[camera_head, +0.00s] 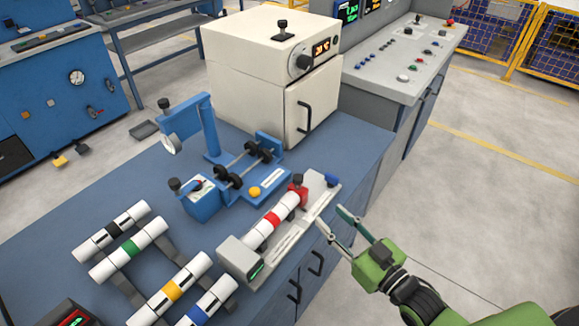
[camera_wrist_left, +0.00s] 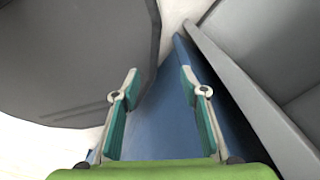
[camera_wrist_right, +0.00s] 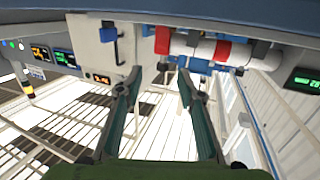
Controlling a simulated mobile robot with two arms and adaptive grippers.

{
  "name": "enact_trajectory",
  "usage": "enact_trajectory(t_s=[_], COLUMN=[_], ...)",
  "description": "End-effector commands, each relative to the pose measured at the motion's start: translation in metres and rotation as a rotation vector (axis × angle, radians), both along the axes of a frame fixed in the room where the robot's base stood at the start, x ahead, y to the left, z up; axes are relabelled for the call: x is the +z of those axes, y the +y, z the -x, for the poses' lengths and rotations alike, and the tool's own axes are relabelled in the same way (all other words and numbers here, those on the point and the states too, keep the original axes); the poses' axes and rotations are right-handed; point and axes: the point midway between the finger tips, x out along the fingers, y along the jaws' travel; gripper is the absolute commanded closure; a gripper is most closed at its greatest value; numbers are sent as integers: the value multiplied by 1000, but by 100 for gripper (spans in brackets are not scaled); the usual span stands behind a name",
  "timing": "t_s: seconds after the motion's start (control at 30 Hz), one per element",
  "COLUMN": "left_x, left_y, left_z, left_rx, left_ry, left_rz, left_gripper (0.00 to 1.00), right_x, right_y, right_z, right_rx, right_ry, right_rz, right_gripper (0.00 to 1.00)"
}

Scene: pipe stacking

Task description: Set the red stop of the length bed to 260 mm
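The length bed (camera_head: 308,222) is a pale grey rail on the blue bench, with a grey end block (camera_head: 238,256) and a small green display too small to read. A white pipe with a red band (camera_head: 268,224) lies along it. The red stop (camera_head: 297,188), topped by a dark knob, stands at the pipe's far end; it also shows in the right wrist view (camera_wrist_right: 162,40). My right gripper (camera_head: 330,215) is open and empty, to the right of the bed and apart from the stop. My left gripper (camera_wrist_left: 160,82) is open and empty in the left wrist view.
A blue block (camera_head: 332,180) sits at the bed's far end. A blue roller fixture (camera_head: 240,170) stands behind the bed, and a white oven (camera_head: 270,75) further back. Several banded pipes (camera_head: 175,285) lie on a rack at left. Floor right of the bench is clear.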

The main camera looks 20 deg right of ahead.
Motion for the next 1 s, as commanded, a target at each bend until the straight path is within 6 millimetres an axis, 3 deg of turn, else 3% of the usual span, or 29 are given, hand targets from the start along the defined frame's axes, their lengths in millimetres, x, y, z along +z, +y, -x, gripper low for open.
enact_trajectory(t_s=[0.1,0.27,0.7,1.0], left_x=[-2,-8,-38,-49], left_y=[0,-2,-7,-5], left_z=[7,13,13,9], left_rx=[0,1,-1,-2], left_ry=[11,19,20,11], left_rz=[0,1,8,6], left_gripper=[60,60,60,60], right_x=[21,23,21,21], right_y=[8,13,41,53], right_z=[1,-12,-90,-123], right_rx=[21,22,21,21], right_ry=[-36,-44,-44,-40], right_rz=[-16,-19,-19,-18], right_gripper=[65,65,65,65])
